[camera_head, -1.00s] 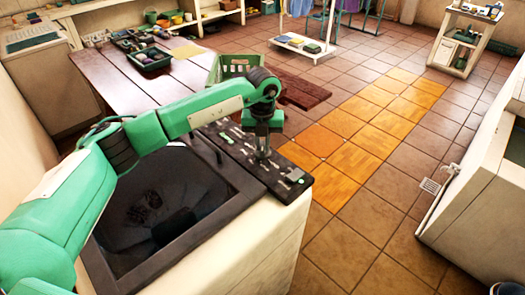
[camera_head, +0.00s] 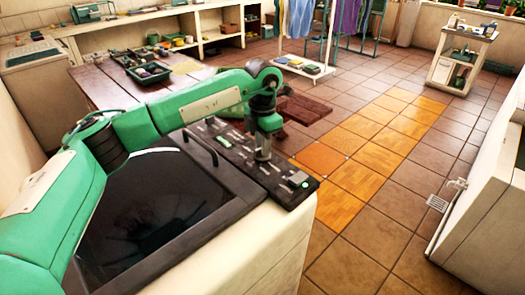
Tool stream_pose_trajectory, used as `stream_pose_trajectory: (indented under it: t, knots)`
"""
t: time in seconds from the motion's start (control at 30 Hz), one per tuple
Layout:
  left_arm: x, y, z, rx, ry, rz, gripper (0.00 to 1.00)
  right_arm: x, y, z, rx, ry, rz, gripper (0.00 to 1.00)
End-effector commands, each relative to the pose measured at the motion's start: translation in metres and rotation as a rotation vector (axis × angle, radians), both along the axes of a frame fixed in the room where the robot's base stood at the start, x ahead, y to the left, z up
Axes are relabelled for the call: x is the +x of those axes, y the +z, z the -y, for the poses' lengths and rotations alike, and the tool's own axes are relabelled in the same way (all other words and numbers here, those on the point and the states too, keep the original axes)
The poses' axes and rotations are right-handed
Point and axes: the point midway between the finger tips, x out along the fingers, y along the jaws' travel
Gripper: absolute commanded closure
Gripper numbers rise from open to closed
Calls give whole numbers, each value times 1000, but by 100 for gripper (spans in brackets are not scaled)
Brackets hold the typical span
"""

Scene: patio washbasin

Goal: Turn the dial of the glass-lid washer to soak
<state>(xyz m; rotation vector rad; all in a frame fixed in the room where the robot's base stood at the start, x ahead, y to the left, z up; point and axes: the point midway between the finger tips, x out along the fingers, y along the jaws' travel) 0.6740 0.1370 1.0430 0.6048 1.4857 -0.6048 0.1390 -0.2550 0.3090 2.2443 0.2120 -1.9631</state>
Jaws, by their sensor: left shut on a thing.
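The glass-lid washer (camera_head: 292,229) stands in front of me, with a dark glass lid (camera_head: 150,210) that is closed. Its black control panel (camera_head: 222,155) runs along the far right edge, with pale markings and a small lit green light (camera_head: 304,184). My left gripper (camera_head: 263,155) points straight down onto the panel, shut on the dial. The dial itself is hidden by the fingers, and I cannot read its setting. My left arm reaches across the lid from the left. My right gripper is not in view.
A wooden table (camera_head: 100,88) with trays of small items (camera_head: 148,70) stands behind the washer. A low white rack (camera_head: 303,67) and a white cart (camera_head: 462,58) stand farther back. A pale unit (camera_head: 490,190) is at the right. The tiled floor (camera_head: 385,205) between is open.

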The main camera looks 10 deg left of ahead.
Motion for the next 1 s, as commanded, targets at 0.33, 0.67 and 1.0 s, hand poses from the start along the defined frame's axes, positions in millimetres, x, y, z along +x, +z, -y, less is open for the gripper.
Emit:
stream_pose_trajectory:
  t: [0.33, 0.67, 1.0]
  knots:
    - [1, -1, 0, -1, -293, 3, 100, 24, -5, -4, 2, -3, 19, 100]
    - [0, 1, 0, -1, -461, 5, 100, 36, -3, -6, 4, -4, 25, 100]
    - [0, 2, 0, -2, -510, 4, 100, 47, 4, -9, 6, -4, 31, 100]
